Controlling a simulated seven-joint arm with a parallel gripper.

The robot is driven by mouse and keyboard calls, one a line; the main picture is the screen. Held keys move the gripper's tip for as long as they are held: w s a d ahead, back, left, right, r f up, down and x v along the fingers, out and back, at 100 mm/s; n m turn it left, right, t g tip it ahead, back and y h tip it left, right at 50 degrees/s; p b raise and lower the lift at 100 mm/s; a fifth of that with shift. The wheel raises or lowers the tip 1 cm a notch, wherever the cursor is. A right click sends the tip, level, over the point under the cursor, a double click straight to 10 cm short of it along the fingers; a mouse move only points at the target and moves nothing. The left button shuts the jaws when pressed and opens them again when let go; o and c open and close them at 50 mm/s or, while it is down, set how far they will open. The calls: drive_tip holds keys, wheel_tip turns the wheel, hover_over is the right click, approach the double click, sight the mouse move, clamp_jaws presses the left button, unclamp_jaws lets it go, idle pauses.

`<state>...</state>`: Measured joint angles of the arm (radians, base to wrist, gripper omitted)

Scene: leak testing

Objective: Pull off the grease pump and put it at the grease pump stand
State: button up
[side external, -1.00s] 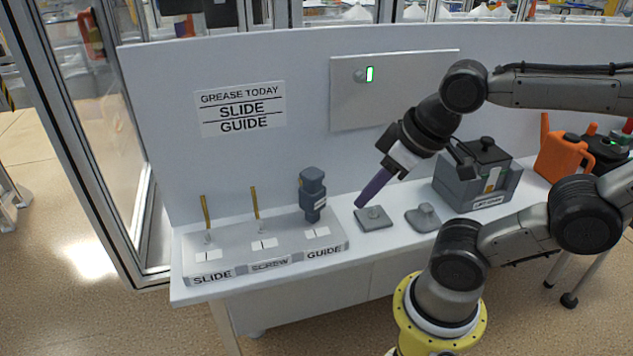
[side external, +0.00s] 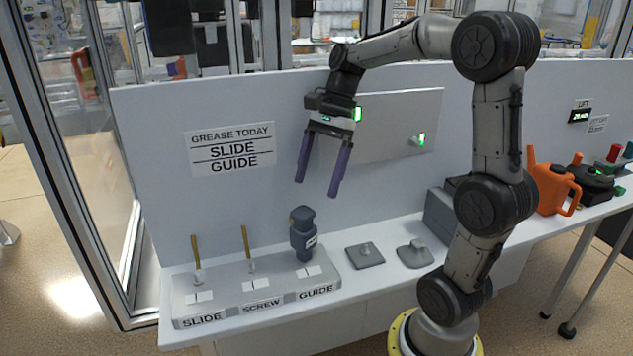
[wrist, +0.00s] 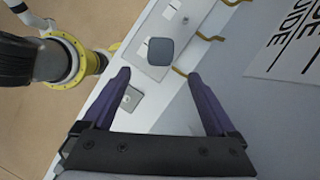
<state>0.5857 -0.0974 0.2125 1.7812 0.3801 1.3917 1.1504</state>
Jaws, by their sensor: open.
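In the wrist view the pump (wrist: 160,52) shows from above, ahead of and between the fingertips. My gripper (side external: 316,190) has two long purple fingers, spread apart and empty, pointing down well above the pump. In the wrist view my gripper (wrist: 158,75) also shows open. Two flat grey plates, one (side external: 365,255) and another (side external: 414,254), lie right of the block; I cannot tell which is the pump stand.
Two brass-coloured rods, one (side external: 195,255) and one (side external: 246,245), stand at SLIDE and SCREW. A wall sign (side external: 231,148) reads GREASE TODAY, SLIDE, GUIDE. A grey box (side external: 440,215) is partly behind my arm. An orange can (side external: 550,185) stands far right.

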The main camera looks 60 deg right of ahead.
sight(303, 227)
drive_tip(key=x, duration=1.2)
drive_tip(key=shift+d, duration=0.1)
clamp_jaws()
drive_tip(key=c, duration=0.8)
unclamp_jaws()
clamp_jaws()
drive_tip(key=shift+r, duration=0.7)
unclamp_jaws()
clamp_jaws()
